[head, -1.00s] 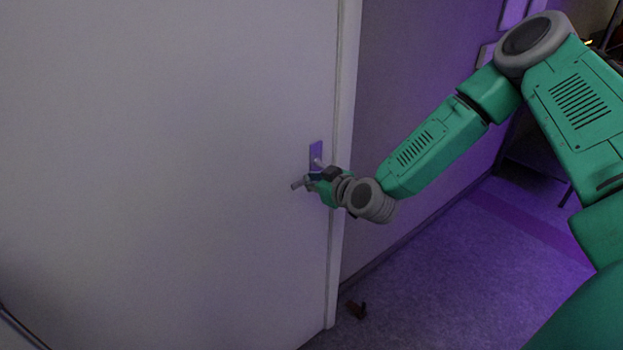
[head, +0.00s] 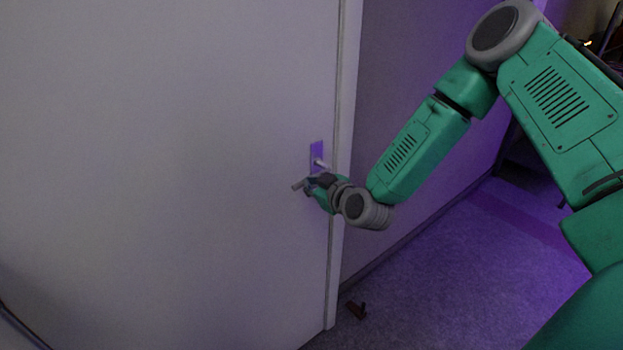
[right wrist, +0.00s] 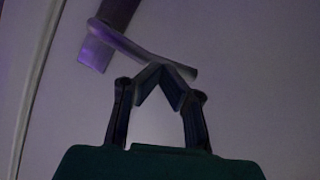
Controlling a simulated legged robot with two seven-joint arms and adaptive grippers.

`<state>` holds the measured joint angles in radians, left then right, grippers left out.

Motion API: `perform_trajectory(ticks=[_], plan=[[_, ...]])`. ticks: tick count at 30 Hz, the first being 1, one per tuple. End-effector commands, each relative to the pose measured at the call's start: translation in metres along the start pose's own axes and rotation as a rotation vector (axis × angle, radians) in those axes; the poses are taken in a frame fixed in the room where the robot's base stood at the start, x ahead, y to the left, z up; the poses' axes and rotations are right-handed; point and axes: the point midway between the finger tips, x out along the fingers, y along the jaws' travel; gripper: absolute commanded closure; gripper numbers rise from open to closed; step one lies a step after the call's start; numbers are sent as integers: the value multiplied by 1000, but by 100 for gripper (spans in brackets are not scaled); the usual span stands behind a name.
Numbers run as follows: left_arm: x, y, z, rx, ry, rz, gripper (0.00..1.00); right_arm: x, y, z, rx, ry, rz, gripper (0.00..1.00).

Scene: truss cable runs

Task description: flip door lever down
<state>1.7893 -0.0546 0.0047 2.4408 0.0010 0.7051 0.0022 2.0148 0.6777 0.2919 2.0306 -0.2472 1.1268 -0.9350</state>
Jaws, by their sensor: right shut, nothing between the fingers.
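The door lever (head: 299,185) is a grey metal bar on a plate (head: 316,150) near the door's right edge. In the right wrist view the lever (right wrist: 150,53) runs from the plate (right wrist: 97,52) down to the right. My right gripper (head: 312,182) is at the lever in the head view and hides its middle part. In the right wrist view its fingertips (right wrist: 166,76) are shut together, empty, just beneath the lever in the picture. I cannot tell whether they touch it. My left gripper is not in view.
The pale door (head: 180,170) fills the left and appears closed against its frame (head: 347,90). The carpet (head: 450,290) at the lower right is mostly clear.

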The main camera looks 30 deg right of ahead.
Motion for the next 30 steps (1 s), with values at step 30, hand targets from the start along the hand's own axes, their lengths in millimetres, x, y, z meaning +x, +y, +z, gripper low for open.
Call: perform_trajectory(ticks=[30], plan=[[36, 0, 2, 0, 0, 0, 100, 15, -10, 45, -545, 0, 180, 100]])
